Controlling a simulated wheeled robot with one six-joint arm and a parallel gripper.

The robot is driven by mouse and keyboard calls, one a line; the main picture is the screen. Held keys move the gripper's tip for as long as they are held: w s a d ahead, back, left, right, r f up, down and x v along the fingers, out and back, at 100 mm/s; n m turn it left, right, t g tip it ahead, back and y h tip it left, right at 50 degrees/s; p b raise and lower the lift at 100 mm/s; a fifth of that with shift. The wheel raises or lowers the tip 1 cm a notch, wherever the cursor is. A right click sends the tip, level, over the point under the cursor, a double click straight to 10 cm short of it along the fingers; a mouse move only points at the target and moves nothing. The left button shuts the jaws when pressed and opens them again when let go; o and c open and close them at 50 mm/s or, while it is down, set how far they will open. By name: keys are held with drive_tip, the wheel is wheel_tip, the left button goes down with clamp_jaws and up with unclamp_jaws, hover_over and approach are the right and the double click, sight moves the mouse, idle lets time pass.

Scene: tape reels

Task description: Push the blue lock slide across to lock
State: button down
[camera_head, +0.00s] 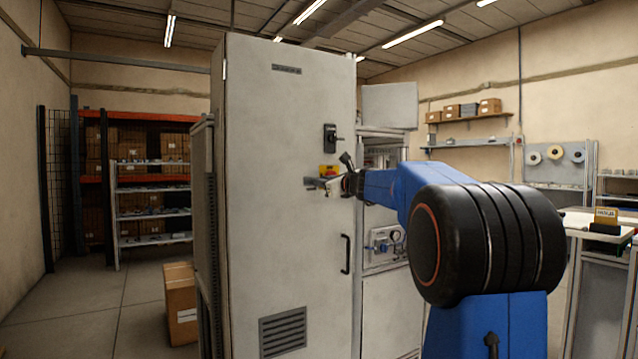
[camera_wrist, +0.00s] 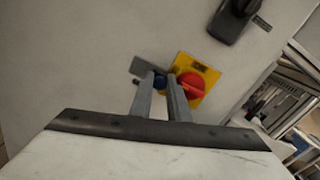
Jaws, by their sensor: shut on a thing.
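The blue lock slide (camera_wrist: 159,80) shows in the wrist view as a small blue piece between the tips of my gripper (camera_wrist: 160,78). The fingers are closed on it and hide most of it. It sits beside a red rotary knob (camera_wrist: 190,86) on a yellow plate (camera_wrist: 207,70). A grey bar (camera_wrist: 142,68) lies just left of the slide. In the head view, my gripper (camera_head: 333,186) is at the grey cabinet door (camera_head: 285,130), just below the red and yellow switch (camera_head: 328,171). The slide cannot be made out there.
A black door latch (camera_wrist: 232,20) is above the switch in the wrist view; it also shows in the head view (camera_head: 331,137). A black handle (camera_head: 345,254) is lower on the door. A carton (camera_head: 180,302) stands on the floor to the left. A workbench (camera_head: 596,226) is at right.

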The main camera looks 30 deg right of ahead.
drive_tip(key=shift+d, duration=0.1)
drive_tip(key=c, duration=1.7)
unclamp_jaws()
drive_tip(key=shift+d, duration=0.1)
drive_tip(key=shift+o, duration=0.2)
